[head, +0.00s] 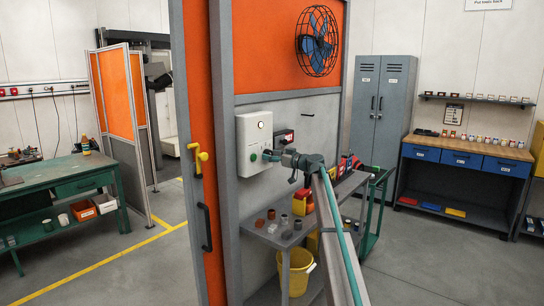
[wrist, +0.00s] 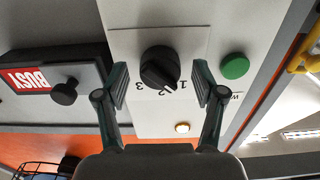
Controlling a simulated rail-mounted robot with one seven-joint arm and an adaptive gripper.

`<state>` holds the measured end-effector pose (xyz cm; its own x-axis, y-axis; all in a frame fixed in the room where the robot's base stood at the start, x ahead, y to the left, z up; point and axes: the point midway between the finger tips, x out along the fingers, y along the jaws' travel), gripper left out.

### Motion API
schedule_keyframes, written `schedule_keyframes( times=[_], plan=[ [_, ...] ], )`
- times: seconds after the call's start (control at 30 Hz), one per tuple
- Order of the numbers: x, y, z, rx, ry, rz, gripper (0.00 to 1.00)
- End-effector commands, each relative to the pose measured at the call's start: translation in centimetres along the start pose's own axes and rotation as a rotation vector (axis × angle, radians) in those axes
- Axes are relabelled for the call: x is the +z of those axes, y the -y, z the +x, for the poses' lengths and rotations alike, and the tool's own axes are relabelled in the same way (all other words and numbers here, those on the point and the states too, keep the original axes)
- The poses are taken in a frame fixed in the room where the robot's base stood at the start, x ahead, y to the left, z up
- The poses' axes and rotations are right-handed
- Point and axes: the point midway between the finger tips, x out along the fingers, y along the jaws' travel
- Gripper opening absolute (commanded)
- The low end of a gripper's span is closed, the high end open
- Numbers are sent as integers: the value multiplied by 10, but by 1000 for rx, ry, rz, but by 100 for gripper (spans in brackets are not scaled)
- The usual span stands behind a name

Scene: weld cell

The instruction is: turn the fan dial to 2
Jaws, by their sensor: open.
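The fan dial (wrist: 158,66) is a round black knob on a white plate in the wrist view, with the numbers 3, 2 and 1 printed around its lower edge. Its pointer faces the lower right, near the 2 and the 1; I cannot tell exactly which it marks. My gripper (wrist: 160,86) is open, its fingers on either side of the dial with a visible gap at each side. In the head view my gripper (head: 270,157) is at the front of the white control box (head: 251,135) and hides the dial. The caged fan (head: 317,42) hangs above on the orange panel.
A green button (wrist: 235,67) sits right of the dial, and a lit lamp (wrist: 182,127) below it. A black box with a red BUSY label (wrist: 27,79) and a black knob (wrist: 64,92) is at the left. A cluttered grey shelf (head: 262,232) stands below the control box.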

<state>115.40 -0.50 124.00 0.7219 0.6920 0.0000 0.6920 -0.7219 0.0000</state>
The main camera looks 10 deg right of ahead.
Motion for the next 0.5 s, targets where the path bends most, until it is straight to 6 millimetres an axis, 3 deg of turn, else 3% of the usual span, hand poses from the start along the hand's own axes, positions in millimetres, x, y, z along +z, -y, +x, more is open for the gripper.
schedule_keyframes(
  times=[0.07,0.4,0.5],
  plan=[
    [0,0,0,0,0,0,67],
    [0,0,0,0,0,0,11],
    [0,0,0,-1,0,1,9]
  ],
)
